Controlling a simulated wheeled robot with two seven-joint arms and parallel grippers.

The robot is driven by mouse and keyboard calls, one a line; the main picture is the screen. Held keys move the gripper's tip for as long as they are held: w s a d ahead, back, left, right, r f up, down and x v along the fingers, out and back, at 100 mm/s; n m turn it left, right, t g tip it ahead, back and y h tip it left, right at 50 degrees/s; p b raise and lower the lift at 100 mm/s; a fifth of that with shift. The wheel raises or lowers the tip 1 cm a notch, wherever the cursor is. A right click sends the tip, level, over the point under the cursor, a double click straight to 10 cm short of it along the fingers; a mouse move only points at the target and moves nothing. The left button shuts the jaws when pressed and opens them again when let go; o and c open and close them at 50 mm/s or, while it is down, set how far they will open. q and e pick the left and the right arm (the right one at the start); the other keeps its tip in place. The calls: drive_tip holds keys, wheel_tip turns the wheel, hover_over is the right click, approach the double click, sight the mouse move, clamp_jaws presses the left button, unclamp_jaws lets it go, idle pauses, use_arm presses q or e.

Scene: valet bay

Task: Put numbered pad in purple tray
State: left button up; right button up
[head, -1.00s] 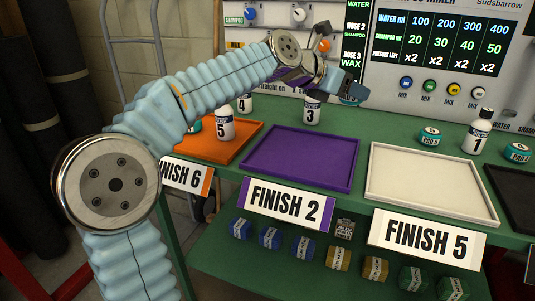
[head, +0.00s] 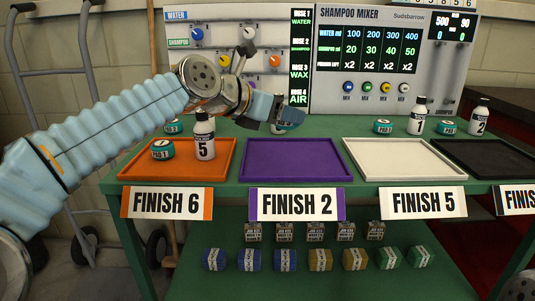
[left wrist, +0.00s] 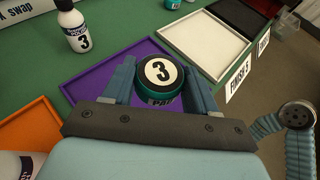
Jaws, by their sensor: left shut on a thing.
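My left gripper (head: 282,116) is shut on a round teal pad with a black 3 on its white top (left wrist: 160,74). The left wrist view shows it between the two fingers (left wrist: 160,84). In the head view only a bit of the pad's teal side shows by the fingertips. The purple tray (head: 297,160) is empty, with the FINISH 2 sign in front. The gripper and pad are above its back part; the tray also shows beneath them in the left wrist view (left wrist: 88,77). My right gripper is not in view.
An orange tray (head: 130,170) on the left holds bottle 5 (head: 204,137) and a teal pad (head: 163,149). A white tray (head: 402,160) and a black tray (head: 490,158) on the right are empty. Bottle 3 (left wrist: 72,27) stands behind the purple tray.

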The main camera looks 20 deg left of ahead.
use_arm(q)
drive_tip(key=b, duration=0.2)
hover_over(267, 159)
drive_tip(key=f, duration=0.5)
drive_tip(key=shift+s+d+f, duration=0.15)
drive_tip(key=shift+d+f, duration=0.05)
drive_tip(key=shift+f, duration=0.05)
drive_tip(key=shift+w+a+f+b, duration=0.1)
drive_tip(key=shift+f+b, duration=0.4)
drive_tip(key=shift+f, duration=0.4)
drive_tip(key=shift+w+a+f+b, duration=0.1)
drive_tip(key=shift+f+b, duration=0.35)
drive_tip(key=shift+f, duration=0.45)
drive_tip(key=shift+f, duration=0.15)
drive_tip(key=o, duration=1)
drive_tip(key=shift+s+a+r, duration=0.1)
drive_tip(key=shift+r, duration=0.15)
drive_tip(key=p+v, duration=0.1)
drive_tip(key=v, duration=1)
drive_tip(key=shift+s+a, duration=0.15)
drive_tip(key=shift+s, duration=0.15)
